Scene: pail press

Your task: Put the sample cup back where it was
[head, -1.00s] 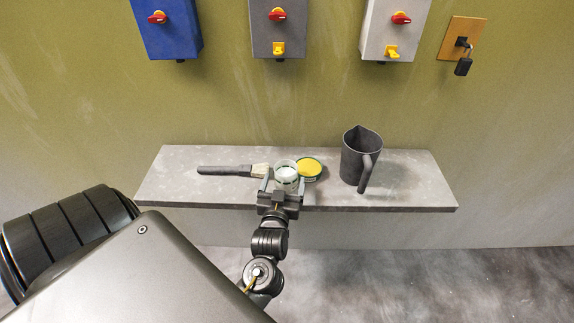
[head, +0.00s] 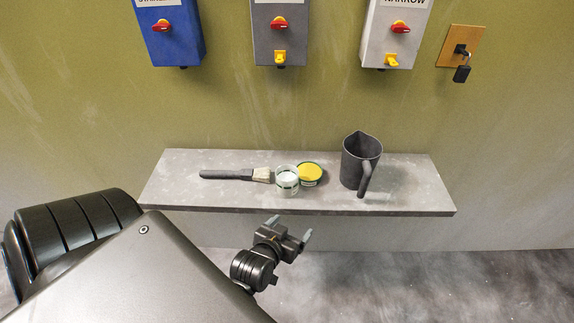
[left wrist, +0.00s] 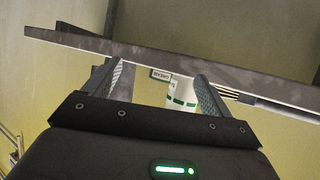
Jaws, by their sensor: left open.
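The sample cup (head: 286,182), whitish and see-through with green marks, stands upright on the grey shelf (head: 225,200). It is between the brush and the yellow-lidded tin, close to both. In the left wrist view the cup (left wrist: 182,97) shows beyond the fingers, partly hidden by the right one. My left gripper (head: 290,228) is open and empty, in front of and below the shelf's front edge, apart from the cup. It also shows in the left wrist view (left wrist: 158,85), with clear space between its fingers. My right gripper is not in view.
A brush (head: 228,174) lies left of the cup. A yellow-lidded tin (head: 310,174) and a dark jug (head: 358,160) stand to its right. Blue, dark grey and light grey switch boxes and a padlock (head: 462,74) are on the wall above. The shelf's right end is clear.

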